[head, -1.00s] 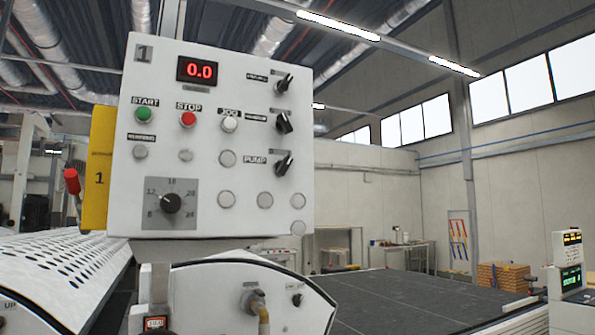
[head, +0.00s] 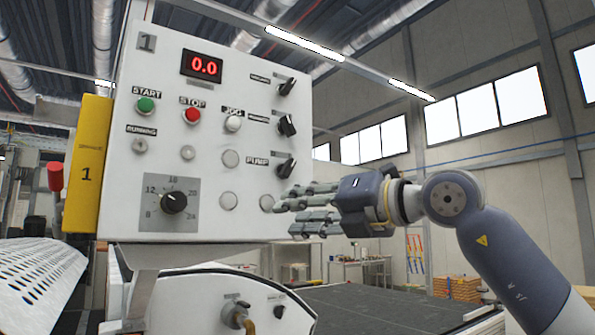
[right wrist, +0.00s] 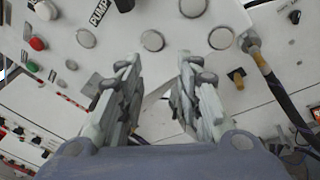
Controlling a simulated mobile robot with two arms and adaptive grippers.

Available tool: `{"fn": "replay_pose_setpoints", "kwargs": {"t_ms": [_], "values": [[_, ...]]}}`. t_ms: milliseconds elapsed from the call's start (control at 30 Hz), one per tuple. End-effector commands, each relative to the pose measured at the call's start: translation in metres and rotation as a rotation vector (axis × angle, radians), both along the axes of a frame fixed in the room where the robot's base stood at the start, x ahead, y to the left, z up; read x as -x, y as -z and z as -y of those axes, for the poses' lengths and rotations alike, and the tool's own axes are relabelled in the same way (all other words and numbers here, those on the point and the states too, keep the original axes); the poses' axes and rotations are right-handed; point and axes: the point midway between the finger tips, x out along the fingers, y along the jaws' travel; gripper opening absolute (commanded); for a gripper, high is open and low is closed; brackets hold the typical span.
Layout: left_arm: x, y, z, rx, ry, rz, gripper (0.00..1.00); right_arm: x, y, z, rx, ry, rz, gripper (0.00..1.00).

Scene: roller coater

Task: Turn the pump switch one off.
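The pump switch (head: 287,168) is a black rotary knob beside the PUMP label on the white control panel numbered 1, and its pointer is tilted. My right gripper (head: 288,212) is in front of the panel's lower right, below the knob and apart from it. In the right wrist view its two fingers (right wrist: 159,75) are spread with nothing between them. There the PUMP label (right wrist: 98,12) and part of the black knob (right wrist: 124,4) show at the top edge. My left gripper is not in view.
Two similar black knobs (head: 287,125) sit above the pump switch. The panel also bears a green start button (head: 145,104), a red stop button (head: 191,115), a round dial (head: 174,201) and several pale round buttons. A lower housing (head: 190,305) with a hose fitting stands below.

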Motion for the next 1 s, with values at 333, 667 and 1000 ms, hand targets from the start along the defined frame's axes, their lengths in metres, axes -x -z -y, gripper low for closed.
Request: {"fn": "replay_pose_setpoints", "kwargs": {"t_ms": [333, 667, 1000], "values": [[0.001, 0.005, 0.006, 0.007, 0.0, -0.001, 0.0, 0.049, -0.079, 0.045, 0.138, 0.268, 0.153, 0.33], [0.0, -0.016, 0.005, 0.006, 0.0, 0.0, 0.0, 0.022, -0.087, 0.028, 0.144, 0.283, 0.155, 0.33], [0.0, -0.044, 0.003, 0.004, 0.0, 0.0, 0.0, -0.027, -0.086, -0.004, 0.142, 0.283, 0.157, 0.33]]}}
